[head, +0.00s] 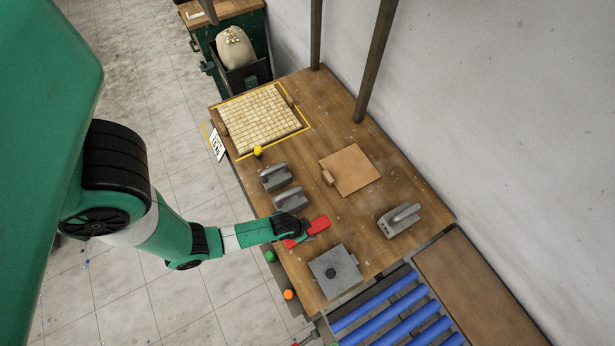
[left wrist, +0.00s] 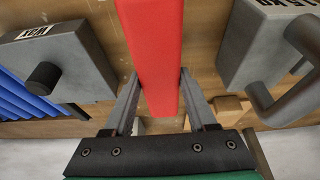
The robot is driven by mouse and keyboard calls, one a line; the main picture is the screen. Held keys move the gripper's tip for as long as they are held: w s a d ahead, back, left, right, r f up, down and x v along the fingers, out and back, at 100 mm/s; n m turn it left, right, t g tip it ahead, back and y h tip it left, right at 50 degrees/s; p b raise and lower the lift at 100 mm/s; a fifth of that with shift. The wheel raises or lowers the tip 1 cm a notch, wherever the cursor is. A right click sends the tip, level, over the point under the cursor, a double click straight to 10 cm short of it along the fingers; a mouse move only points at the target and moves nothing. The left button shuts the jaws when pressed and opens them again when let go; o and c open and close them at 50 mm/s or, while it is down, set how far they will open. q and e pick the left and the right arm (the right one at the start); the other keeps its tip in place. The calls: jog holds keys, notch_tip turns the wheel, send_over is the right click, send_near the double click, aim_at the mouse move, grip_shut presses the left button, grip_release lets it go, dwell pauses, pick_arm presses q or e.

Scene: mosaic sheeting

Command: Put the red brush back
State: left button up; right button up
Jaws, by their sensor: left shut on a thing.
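The red brush (head: 318,224) is at the tip of my left arm, near the front edge of the wooden table. My left gripper (head: 303,232) is shut on it. In the left wrist view the red brush (left wrist: 155,45) runs between the two fingers of my left gripper (left wrist: 160,100), one on each side. Part of the brush is hidden by the gripper in the head view. I cannot tell whether it touches the table or hangs just above it. My right gripper is not in view.
Two grey handled blocks (head: 289,199) stand just behind the brush. A grey plate with a black knob (head: 334,272) is in front, and another grey handled block (head: 400,220) is to the right. A brown board (head: 352,171) and a tiled sheet (head: 262,118) lie farther back. Blue rollers (head: 385,308) adjoin the table.

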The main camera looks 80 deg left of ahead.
pick_arm(q)
notch_tip(320, 180, down, 4)
jog(key=shift+w+a+r+b, duration=0.15)
jog(key=shift+r+b, duration=0.1)
jog(key=shift+b, duration=0.45)
jog(key=shift+r, duration=0.1)
jog(key=o, duration=0.9)
jog(key=shift+f, duration=0.2)
jog(key=shift+c, duration=0.2)
jog(key=o, duration=0.5)
jog(key=shift+c, duration=0.2)
jog(key=shift+r, duration=0.1)
